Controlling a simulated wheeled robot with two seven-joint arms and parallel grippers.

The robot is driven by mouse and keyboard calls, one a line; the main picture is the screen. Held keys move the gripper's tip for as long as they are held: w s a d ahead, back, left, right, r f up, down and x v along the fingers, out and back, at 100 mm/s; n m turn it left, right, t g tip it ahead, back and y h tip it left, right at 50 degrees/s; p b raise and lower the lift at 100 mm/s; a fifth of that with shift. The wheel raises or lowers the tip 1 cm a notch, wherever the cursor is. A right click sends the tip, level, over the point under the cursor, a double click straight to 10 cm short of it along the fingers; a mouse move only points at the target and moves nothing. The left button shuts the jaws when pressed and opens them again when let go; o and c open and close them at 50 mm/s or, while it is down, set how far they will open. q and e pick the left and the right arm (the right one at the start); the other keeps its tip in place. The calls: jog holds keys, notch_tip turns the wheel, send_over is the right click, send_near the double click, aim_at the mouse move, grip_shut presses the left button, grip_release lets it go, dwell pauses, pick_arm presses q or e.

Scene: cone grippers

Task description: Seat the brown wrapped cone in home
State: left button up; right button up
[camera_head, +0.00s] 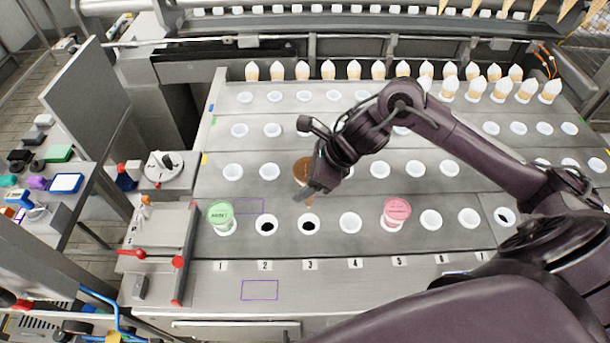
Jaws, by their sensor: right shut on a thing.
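The brown wrapped cone (302,169) shows its round brown lid in the middle of the deck, partly hidden by my right gripper (312,184). My right gripper is shut on it, with the wrist coming in from the right. The cone's lower part shows below the fingers, over the deck just behind the dark-centred hole above label 3 (308,224). I cannot tell its exact height above the deck. No hole is visibly marked as home. My left gripper is not in view.
A green-lidded cone (221,214) stands in the front row at left and a pink-lidded cone (397,211) near label 5. Dark-centred hole 2 (266,225) is empty. White-topped cones (328,69) line the back. My right arm covers the deck's right side.

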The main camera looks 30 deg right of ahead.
jog(key=shift+f+b, duration=4.9)
jog(key=shift+f, duration=2.6)
jog(key=o, duration=0.8)
jog(key=shift+r, duration=0.1)
jog(key=b+v, duration=0.2)
jog(key=v, duration=0.5)
jog(key=shift+r, duration=0.25)
jog(key=shift+s+d, duration=0.15)
